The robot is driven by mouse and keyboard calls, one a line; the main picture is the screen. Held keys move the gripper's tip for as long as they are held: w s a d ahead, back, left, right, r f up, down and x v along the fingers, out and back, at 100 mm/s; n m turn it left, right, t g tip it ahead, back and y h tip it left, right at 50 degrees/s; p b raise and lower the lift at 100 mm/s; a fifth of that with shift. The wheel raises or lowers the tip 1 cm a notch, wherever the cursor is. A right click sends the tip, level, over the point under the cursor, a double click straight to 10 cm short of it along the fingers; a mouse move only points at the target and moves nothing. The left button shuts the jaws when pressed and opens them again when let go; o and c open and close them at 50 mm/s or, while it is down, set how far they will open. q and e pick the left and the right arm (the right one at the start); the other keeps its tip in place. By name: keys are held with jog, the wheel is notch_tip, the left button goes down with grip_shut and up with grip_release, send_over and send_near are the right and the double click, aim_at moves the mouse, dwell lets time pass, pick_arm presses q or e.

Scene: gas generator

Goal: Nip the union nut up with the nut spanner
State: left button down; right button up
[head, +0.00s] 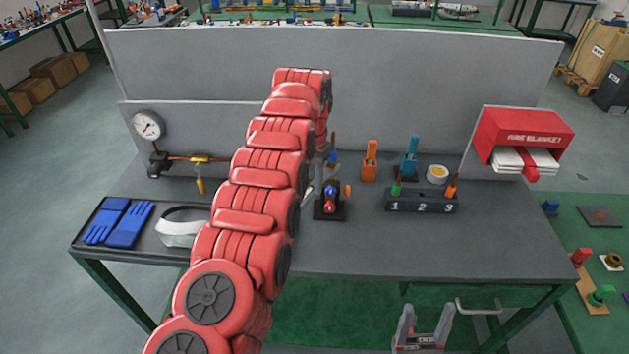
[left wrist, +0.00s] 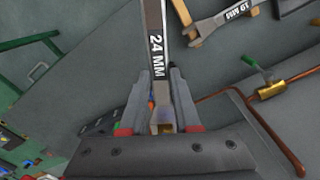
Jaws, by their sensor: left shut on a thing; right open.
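My left gripper (left wrist: 172,85) is shut on a grey spanner marked 24 MM (left wrist: 155,35), which runs out of the top of the left wrist view. In the head view my red left arm hides most of this gripper and the spanner. A second spanner, marked 19 MM (left wrist: 225,20), shows at the upper right of the wrist view, apart from my fingers. A brass fitting (left wrist: 271,90) with a green handle sits on copper pipe to the right. I cannot make out the union nut for certain. My right gripper (head: 424,322) is open and empty, low at the table's front.
Blue gloves (head: 127,224) and a visor-like item (head: 181,227) lie in the left tray. A numbered block (head: 421,202) stands right of centre. The table's front right (head: 440,245) is clear.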

pick_arm(q)
jog(key=shift+w+a+m+p, duration=0.15)
jog(key=shift+a+m+p, duration=0.2)
jog(key=shift+m+p, duration=0.1)
jog(key=m+p, duration=0.1)
jog(key=p, duration=0.2)
jog(key=shift+w+a+p, duration=0.25)
jog(key=shift+a+p, duration=0.1)
jog(key=shift+a, duration=0.1)
